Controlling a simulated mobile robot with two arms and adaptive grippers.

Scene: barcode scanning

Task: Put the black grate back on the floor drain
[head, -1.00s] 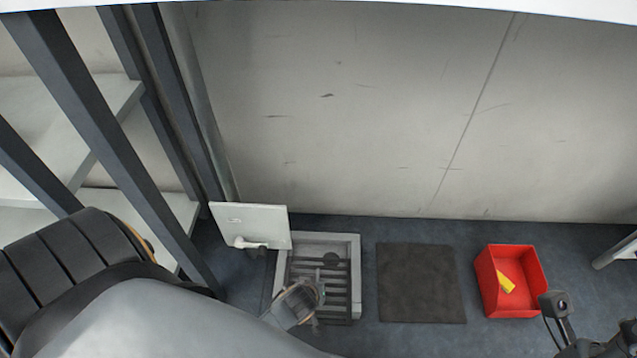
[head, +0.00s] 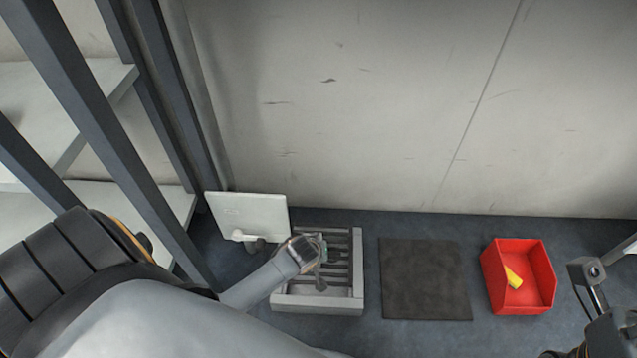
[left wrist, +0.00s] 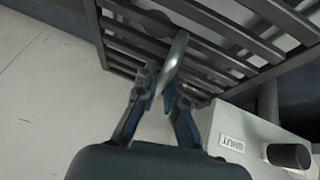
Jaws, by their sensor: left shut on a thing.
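The dark slatted grate (head: 337,262) is over the light grey floor drain frame (head: 317,301), whose front rim shows. My left gripper (head: 321,249) is above the grate in the head view. In the left wrist view my left gripper (left wrist: 167,88) is shut on a pale ring-like handle (left wrist: 176,58) against the bars of the grate (left wrist: 215,50). The grate looks tilted there. I cannot tell whether it touches the frame. At the lower right of the head view part of my right arm (head: 598,300) shows; its fingers cannot be made out.
A white panel (head: 250,214) with a pale fitting stands left of the drain. In the wrist view a white box (left wrist: 252,140) is labelled SHUT and has a black knob (left wrist: 289,156). A dark mat (head: 425,280) and a red bin (head: 528,299) with a yellow thing lie right.

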